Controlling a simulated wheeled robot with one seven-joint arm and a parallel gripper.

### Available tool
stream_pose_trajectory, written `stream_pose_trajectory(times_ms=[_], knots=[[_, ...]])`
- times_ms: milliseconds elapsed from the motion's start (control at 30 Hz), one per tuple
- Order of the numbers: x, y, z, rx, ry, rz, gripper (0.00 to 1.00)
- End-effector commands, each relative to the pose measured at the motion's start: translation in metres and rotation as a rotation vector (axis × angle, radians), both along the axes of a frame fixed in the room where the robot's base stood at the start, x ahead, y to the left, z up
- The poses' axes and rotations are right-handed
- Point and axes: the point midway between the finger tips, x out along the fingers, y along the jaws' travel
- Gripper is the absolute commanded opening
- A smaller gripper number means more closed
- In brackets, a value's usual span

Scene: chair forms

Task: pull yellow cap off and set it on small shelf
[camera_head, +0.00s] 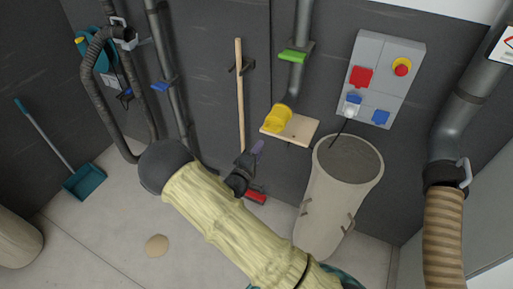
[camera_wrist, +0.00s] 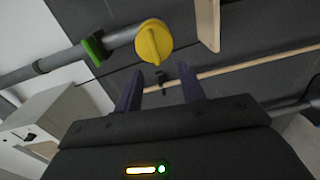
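The yellow cap (camera_head: 276,120) sits at the lower end of a grey pipe on the dark wall. It is also in the wrist view (camera_wrist: 153,41), round with a raised ridge, at the pipe's end. The small shelf (camera_head: 301,131), a pale wooden board, is fixed to the wall just right of the cap; its edge shows in the wrist view (camera_wrist: 207,26). My gripper (camera_head: 256,149) is below and left of the cap in the head view. In the wrist view its two purple fingers (camera_wrist: 160,88) are apart with nothing held, and the cap is beyond them.
A green lever (camera_head: 294,56) is on the pipe above the cap. A wooden pole (camera_head: 240,95) stands left of the shelf. A tall beige bin (camera_head: 325,205) stands below right of it. A grey socket panel (camera_head: 386,75) is on the wall.

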Motion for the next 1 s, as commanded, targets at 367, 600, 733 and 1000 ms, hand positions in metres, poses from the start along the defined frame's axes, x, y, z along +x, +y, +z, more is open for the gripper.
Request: stream_pose_trajectory(times_ms=[367, 600, 733, 1000], knots=[[-0.001, 0.004, 0.005, -0.070, -0.027, 0.002, 0.40], [0.008, -0.002, 0.004, -0.068, -0.027, 0.001, 0.40], [0.023, -0.011, 0.004, -0.068, -0.027, -0.001, 0.40], [0.060, -0.033, 0.004, -0.066, -0.028, 0.000, 0.40]])
